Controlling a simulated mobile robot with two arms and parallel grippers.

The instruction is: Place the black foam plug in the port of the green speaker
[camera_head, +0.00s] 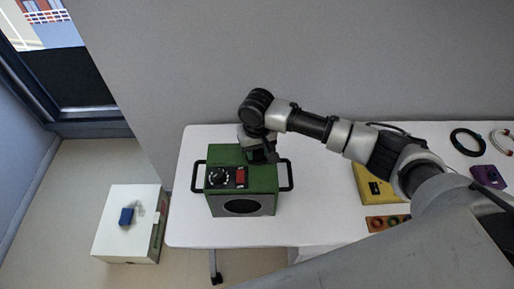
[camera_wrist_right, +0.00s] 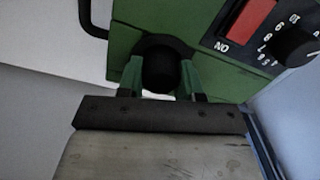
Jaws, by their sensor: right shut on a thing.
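The green speaker (camera_head: 263,182) stands on the white table, with a dark round opening (camera_head: 243,207) in its front and a red switch and black knob on top. My right gripper (camera_head: 262,156) is over its back right top area. In the right wrist view, my right gripper (camera_wrist_right: 161,88) is shut on the black foam plug (camera_wrist_right: 160,72), close to the speaker's green face (camera_wrist_right: 190,22). A dark round shape (camera_wrist_right: 160,42) shows just behind the plug, perhaps the port's rim. I cannot tell whether the plug is inside the port. My left gripper is not in view.
The white table (camera_head: 190,222) has free room left of the speaker. On the right are a yellow device (camera_head: 366,184), an orange plate with rings (camera_head: 386,223), a black cable coil (camera_head: 467,131) and a purple box (camera_head: 489,176). A white box (camera_head: 115,240) stands on the floor.

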